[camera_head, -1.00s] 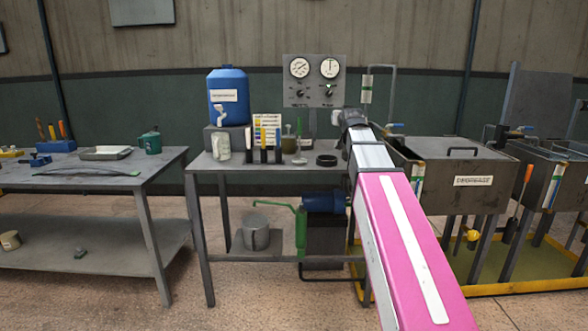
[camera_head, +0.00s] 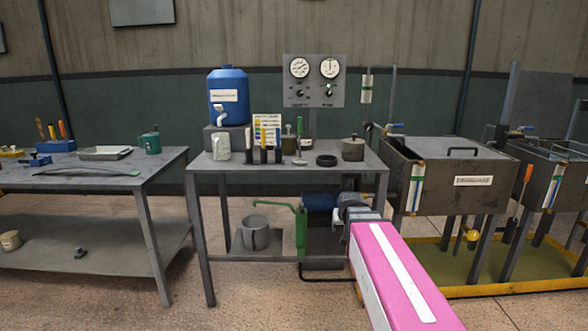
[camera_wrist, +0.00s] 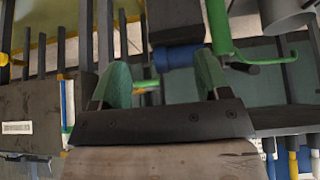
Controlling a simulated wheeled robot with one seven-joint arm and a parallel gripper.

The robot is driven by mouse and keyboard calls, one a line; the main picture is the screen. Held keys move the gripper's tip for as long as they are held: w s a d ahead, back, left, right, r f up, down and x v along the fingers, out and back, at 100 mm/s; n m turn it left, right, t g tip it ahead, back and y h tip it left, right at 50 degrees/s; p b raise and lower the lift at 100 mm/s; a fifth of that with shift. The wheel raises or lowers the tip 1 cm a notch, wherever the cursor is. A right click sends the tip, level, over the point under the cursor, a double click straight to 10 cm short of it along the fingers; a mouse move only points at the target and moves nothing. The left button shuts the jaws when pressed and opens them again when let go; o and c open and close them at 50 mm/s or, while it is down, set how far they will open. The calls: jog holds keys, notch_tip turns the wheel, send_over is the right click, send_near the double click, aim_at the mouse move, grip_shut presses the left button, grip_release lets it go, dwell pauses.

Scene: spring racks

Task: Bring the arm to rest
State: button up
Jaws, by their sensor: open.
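My arm, with a pink and white link, reaches in from the lower right of the head view. Its end with my gripper (camera_head: 352,206) is below the height of the middle table's top, in front of that table's right end. The fingers are too small to make out there. In the wrist view my gripper (camera_wrist: 162,78) shows two green fingers spread wide apart, with nothing held between them. A blue cylinder (camera_wrist: 178,56) shows beyond the gap, and whether it is close to the fingers I cannot tell.
The middle table (camera_head: 285,168) carries a blue drum (camera_head: 228,95), a grey lidded pot (camera_head: 353,149) and a black ring (camera_head: 326,160). Under it are a green hand pump (camera_head: 301,232) and a bucket (camera_head: 255,235). Dark tanks (camera_head: 445,185) stand to the right. Open floor lies in front.

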jog(key=s+f+g, duration=0.6)
jog(key=s+f, duration=0.9)
jog(key=s, duration=0.2)
